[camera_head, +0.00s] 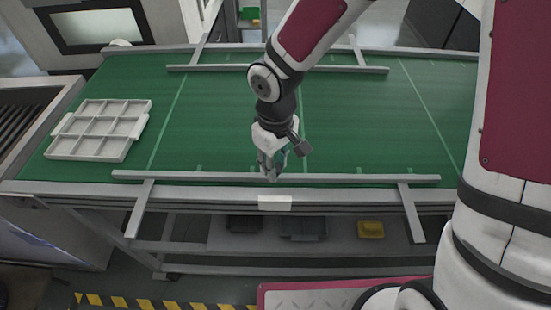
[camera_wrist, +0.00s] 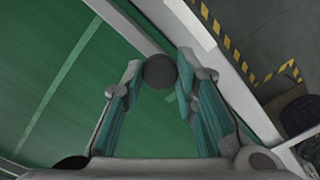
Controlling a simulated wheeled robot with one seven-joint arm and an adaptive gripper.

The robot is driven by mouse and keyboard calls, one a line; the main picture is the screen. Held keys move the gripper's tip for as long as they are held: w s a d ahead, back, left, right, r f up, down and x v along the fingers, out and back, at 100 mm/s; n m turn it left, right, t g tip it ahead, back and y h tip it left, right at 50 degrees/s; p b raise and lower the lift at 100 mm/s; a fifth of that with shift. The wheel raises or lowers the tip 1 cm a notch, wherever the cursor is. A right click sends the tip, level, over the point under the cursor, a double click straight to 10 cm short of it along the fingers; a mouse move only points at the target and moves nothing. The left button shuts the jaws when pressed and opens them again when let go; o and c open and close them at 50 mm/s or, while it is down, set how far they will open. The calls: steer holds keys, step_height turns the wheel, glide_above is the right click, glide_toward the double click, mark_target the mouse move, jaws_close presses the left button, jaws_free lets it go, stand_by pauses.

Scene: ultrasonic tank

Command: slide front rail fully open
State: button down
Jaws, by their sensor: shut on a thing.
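The front rail (camera_head: 360,179) is a long thin grey bar lying along the near edge of the green conveyor belt. Two short grey arms, left (camera_head: 139,210) and right (camera_head: 411,215), reach from it out over the near frame edge. My gripper (camera_head: 270,170) points down at the middle of the rail. In the wrist view my gripper (camera_wrist: 160,80) has its teal-padded fingers on either side of a dark round knob (camera_wrist: 160,71) at the rail. It is shut on this part. The exact contact is partly hidden by the fingers.
The matching back rail (camera_head: 335,69) runs along the far side of the green belt (camera_head: 370,120). A white compartment tray (camera_head: 98,130) sits at the belt's left. A lower shelf holds dark bins and a yellow box (camera_head: 370,229). Yellow-black floor tape (camera_head: 150,304) lies in front.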

steer(key=c, duration=1.2)
jaws_free()
steer(key=shift+s+a, duration=0.1)
steer(key=shift+s, duration=0.25)
steer(key=shift+c, duration=0.2)
steer(key=shift+w, duration=0.1)
steer(key=shift+w+r, duration=0.1)
steer(key=shift+r, duration=0.5)
step_height(320, 180, up, 11)
steer(key=s+d+r+m+t, duration=0.2)
steer(key=s+d+r+m, duration=0.2)
steer(key=d, duration=0.5)
steer(key=s+d+r+m+t, duration=0.3)
steer(key=s+d+r+m, duration=0.1)
steer(key=s+d+r, duration=0.4)
step_height(320, 180, up, 2)
steer(key=shift+s+d+r+m+t, duration=0.1)
steer(key=shift+s+d+m+t, duration=0.25)
steer(key=shift+d, duration=0.4)
